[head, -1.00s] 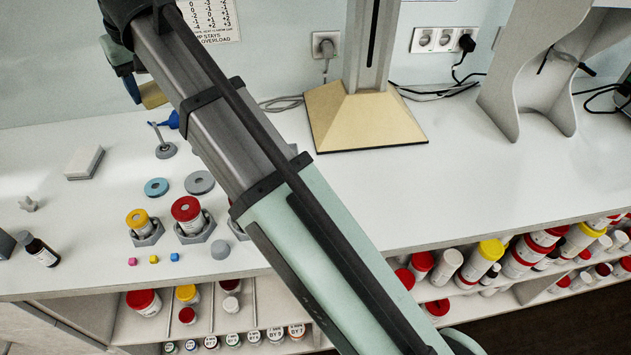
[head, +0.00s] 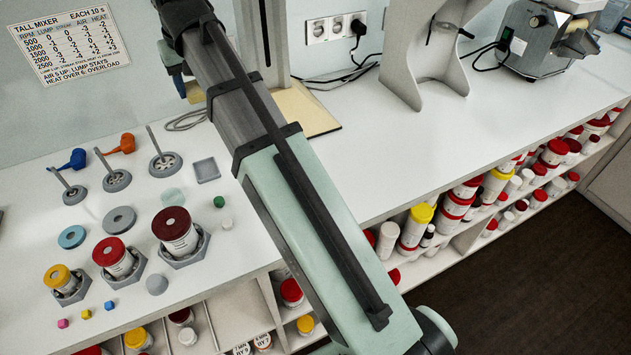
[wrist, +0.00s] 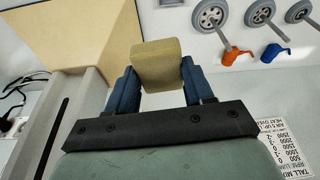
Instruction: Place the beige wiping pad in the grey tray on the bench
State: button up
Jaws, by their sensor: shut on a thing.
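My gripper (wrist: 157,72) is shut on the beige wiping pad (wrist: 157,52), a blocky piece clamped between two blue fingers. In the head view, part of the pad (head: 195,92) shows below my gripper (head: 178,72) at the upper end of my arm, held above the bench. The grey tray (head: 206,170) is a small, shallow square on the white bench, just left of my arm in the head view. It looks empty. The pad is apart from it, higher in the picture.
Stirrer discs with upright rods (head: 165,163) stand left of the tray. Red-lidded and yellow-lidded jars in grey hex holders (head: 182,250) stand nearer the front edge. A stand with a beige base (head: 305,112) is behind my arm.

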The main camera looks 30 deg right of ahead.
jog(key=s+d+f+m, duration=0.1)
jog(key=s+d+f, duration=0.2)
jog(key=d, duration=0.6)
jog(key=s+d+f, duration=0.3)
jog(key=d, duration=0.7)
jog(key=s+d+f+m, duration=0.1)
jog(key=s+d+f, duration=0.2)
jog(key=d, duration=0.6)
jog(key=shift+s+a+f+n+g+y, duration=0.4)
jog(key=shift+a+f+n, duration=0.3)
jog(key=shift+f+n, duration=1.5)
jog(key=shift+s+a+f+n+g+y, duration=0.25)
jog(key=shift+s+a+f+n+y, duration=0.4)
jog(key=shift+f+n, duration=1.5)
jog(key=shift+s+a+f+n+g+y, duration=0.35)
jog(key=shift+a+f+n, duration=0.8)
jog(key=shift+n, duration=1.8)
jog(key=shift+d+f, duration=0.35)
jog(key=o, duration=1)
